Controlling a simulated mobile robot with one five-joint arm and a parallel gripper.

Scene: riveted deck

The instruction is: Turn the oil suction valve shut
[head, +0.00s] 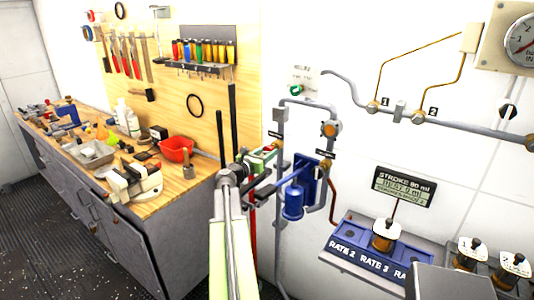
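My arm rises in the lower middle of the head view and ends at a grey joint. Dark parts at its end look like my gripper (266,187), pointing right towards the wall piping. Whether its jaws are apart or closed on anything is unclear. Grey pipework (281,168) runs down the wall there, with small black tags too small to read. A blue unit with a rounded bowl (293,203) hangs on this pipework, just right of the gripper. A round orange-faced fitting (330,129) sits above it. I cannot tell which fitting is the oil suction valve; its handle may be hidden.
A workbench (155,203) with tools and a red bin (177,149) stands left. Two dark upright bars (227,120) rise before the pegboard (190,60). A blue rate panel (372,250) juts out at lower right. A gauge (522,40) is upper right. Open floor (50,235) lies lower left.

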